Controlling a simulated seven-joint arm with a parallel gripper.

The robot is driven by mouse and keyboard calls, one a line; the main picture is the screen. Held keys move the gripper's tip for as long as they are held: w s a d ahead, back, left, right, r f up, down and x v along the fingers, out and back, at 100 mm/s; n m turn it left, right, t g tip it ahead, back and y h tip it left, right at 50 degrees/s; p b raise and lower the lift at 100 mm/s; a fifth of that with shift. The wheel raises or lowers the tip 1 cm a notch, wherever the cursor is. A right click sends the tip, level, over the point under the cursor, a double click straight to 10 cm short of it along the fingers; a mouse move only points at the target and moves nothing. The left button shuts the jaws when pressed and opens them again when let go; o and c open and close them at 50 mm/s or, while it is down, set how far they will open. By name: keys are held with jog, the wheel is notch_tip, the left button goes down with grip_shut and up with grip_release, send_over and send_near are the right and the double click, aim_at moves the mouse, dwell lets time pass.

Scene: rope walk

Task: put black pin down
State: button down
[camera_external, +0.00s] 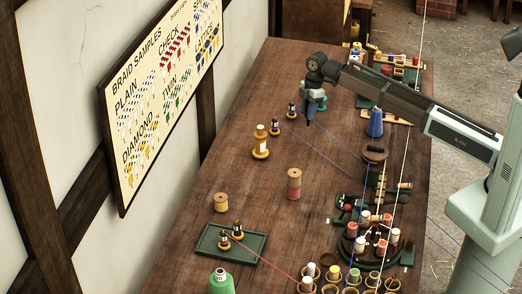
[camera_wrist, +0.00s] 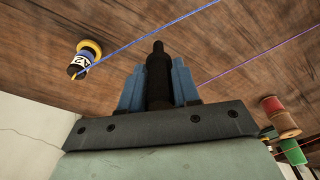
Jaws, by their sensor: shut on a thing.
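In the wrist view, the black pin (camera_wrist: 157,72) stands between the two blue fingers of my gripper (camera_wrist: 158,85). The fingers are shut on it, and its narrow tip sticks out past them. In the external view, my gripper (camera_external: 310,121) points down over the far half of the wooden table (camera_external: 240,175). The pin is too small there to tell apart from the fingers, and I cannot tell its exact height above the table.
A dark labelled bobbin (camera_external: 292,110) stands just left of my gripper, and another (camera_external: 275,128) nearby. A blue cone (camera_external: 375,124) is at right. A green tray (camera_external: 205,243) holds two bobbins. Blue and purple threads cross the table. Clear wood lies left of the red spool (camera_external: 294,184).

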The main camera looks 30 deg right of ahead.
jog(key=shift+f, duration=1.6)
jog(key=shift+f, duration=0.15)
jog(key=c, duration=0.8)
grip_release()
notch_tip(320, 180, up, 12)
jog(key=d, duration=0.1)
jog(key=shift+d, duration=0.4)
